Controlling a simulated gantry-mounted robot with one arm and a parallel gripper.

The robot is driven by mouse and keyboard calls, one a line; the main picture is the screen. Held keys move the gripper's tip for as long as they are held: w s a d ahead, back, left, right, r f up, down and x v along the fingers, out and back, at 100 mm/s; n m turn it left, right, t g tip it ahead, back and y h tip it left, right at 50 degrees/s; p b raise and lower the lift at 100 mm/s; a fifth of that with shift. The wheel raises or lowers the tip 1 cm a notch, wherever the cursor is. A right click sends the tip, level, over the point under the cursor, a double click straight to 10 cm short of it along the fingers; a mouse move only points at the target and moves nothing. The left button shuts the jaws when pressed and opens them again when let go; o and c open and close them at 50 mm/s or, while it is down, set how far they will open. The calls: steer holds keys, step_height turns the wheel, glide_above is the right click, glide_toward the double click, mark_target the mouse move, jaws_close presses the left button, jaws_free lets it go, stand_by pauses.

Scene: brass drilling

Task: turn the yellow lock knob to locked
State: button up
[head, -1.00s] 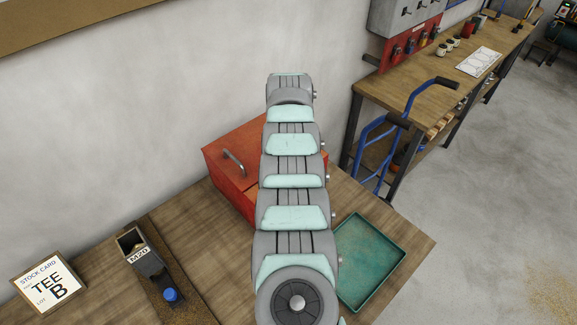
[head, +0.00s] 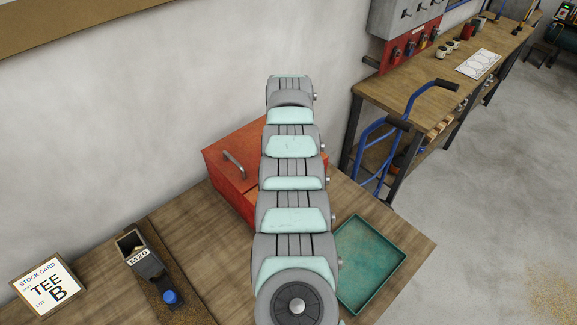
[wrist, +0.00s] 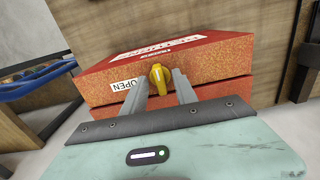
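The yellow lock knob (wrist: 160,78) sits on the front of a red metal box (wrist: 215,65) in the wrist view. The knob's grip stands nearly upright in the picture, tilted slightly. A white OPEN label (wrist: 123,85), upside down in the picture, is just left of it. My gripper (wrist: 161,84) has a finger on each side of the knob, with the fingers apart and little room beside it. Contact with the knob cannot be made out. In the head view the red box (head: 225,150) is partly behind my arm; the knob and gripper are hidden there.
A green tray (head: 368,262) lies right of my arm on the wooden bench (head: 205,215). A black M20 holder (head: 140,255), a blue-capped item (head: 170,297) and a stock card (head: 46,285) are at left. A blue hand truck (head: 375,145) stands behind.

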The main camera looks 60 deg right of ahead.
step_height(320, 180, up, 11)
steer(key=b, duration=0.1)
stand_by(0.3)
steer(key=shift+f, duration=0.1)
stand_by(0.3)
